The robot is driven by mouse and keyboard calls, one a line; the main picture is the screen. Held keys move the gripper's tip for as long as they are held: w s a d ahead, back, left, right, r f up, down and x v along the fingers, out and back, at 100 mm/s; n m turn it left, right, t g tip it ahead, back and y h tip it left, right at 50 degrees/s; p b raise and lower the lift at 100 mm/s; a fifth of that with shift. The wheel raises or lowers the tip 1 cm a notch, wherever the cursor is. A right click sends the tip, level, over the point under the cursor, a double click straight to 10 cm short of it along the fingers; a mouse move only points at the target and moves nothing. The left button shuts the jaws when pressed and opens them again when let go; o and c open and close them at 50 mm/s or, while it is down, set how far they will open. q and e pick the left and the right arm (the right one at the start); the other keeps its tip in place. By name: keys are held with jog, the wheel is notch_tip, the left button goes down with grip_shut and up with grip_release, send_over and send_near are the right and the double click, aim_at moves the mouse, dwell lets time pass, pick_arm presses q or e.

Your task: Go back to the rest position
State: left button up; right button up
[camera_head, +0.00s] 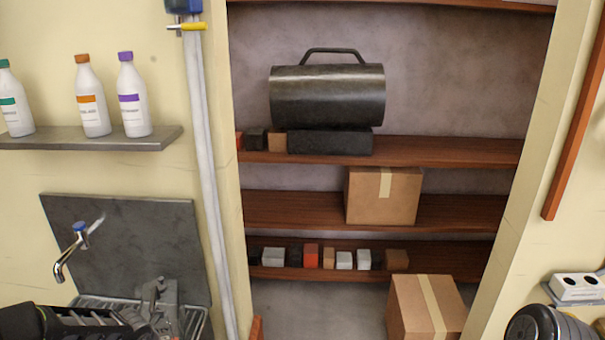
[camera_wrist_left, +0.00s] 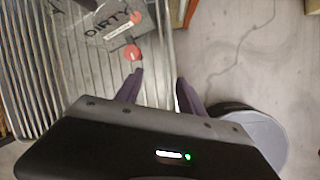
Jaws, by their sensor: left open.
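My left gripper (camera_head: 158,292) is low at the left in the head view, in front of the dark splash panel (camera_head: 135,235) and over the metal drain rack (camera_head: 200,322). In the left wrist view its two dark fingers (camera_wrist_left: 158,88) stand apart with nothing between them. Beyond the fingertips lies a grey surface marked DIRTY (camera_wrist_left: 108,30), with a small red round piece (camera_wrist_left: 133,53) on it. My right gripper is not in view; only a dark part of my right arm shows at the bottom right of the head view.
A tap (camera_head: 72,250) sticks out just left of the gripper. A bottle shelf (camera_head: 90,138) is above, and a vertical pipe (camera_head: 205,170) stands to the right.

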pick_arm(q)
jog(key=s+d+f+m+h, duration=0.1)
jog(key=s+d+f+m, duration=0.35)
jog(key=d+m, duration=0.4)
jog(key=s+d+f+m, duration=0.3)
jog(key=d+f+m, duration=0.2)
jog(key=d+m, duration=0.3)
jog(key=s+d+f+m+g+h, duration=0.3)
jog(key=s+d+m, duration=1.1)
jog(key=s, duration=0.3)
jog(key=shift+d+h, duration=0.4)
jog(key=shift+d, duration=0.15)
jog(key=shift+a+f, duration=0.1)
